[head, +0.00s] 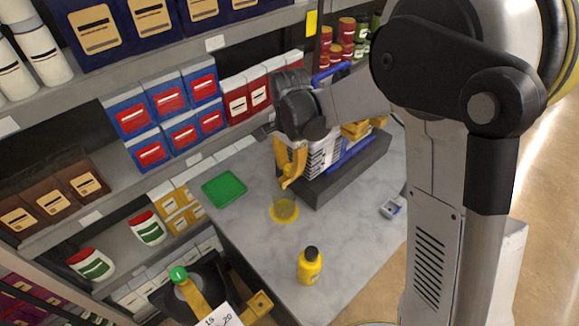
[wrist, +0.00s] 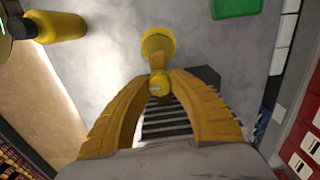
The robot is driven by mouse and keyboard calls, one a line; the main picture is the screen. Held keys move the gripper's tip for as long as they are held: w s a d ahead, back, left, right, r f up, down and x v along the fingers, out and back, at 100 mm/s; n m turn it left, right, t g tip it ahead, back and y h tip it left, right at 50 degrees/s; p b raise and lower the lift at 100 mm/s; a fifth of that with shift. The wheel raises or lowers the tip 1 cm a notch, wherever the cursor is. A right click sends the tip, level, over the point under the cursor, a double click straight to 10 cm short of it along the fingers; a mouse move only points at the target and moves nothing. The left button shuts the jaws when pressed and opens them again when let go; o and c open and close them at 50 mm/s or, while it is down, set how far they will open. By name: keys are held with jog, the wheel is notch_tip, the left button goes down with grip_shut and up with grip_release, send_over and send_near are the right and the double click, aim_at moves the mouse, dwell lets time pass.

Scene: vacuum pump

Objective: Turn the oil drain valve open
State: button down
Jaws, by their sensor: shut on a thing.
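The vacuum pump (head: 324,158) has a pale finned body with blue and yellow parts on a dark base. Its dark fins (wrist: 165,122) show between my fingers in the wrist view. My gripper (head: 288,180) reaches down at the pump's near left end. In the wrist view my gripper (wrist: 158,84) has its yellow fingertips closed around the small yellow oil drain valve (wrist: 157,88). The fingers cover much of the valve, so its turn angle is hard to tell. A clear cup with yellow content (head: 284,208) stands just below the valve; it also shows in the wrist view (wrist: 158,42).
A yellow bottle with a black cap (head: 310,266) stands on the grey worktop (head: 262,245). A green tray (head: 224,189) lies to the left, and a small pale device (head: 392,207) to the right. Shelves with boxes stand behind.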

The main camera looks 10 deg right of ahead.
aim_at(289, 166)
jog(key=n, duration=0.4)
jog(key=shift+n+b, duration=0.4)
jog(key=n, duration=0.5)
jog(key=shift+b, duration=0.3)
jog(key=shift+n, duration=0.3)
jog(key=c, duration=1.1)
grip_release()
jog(key=shift+c, duration=0.2)
notch_tip(289, 166, up, 12)
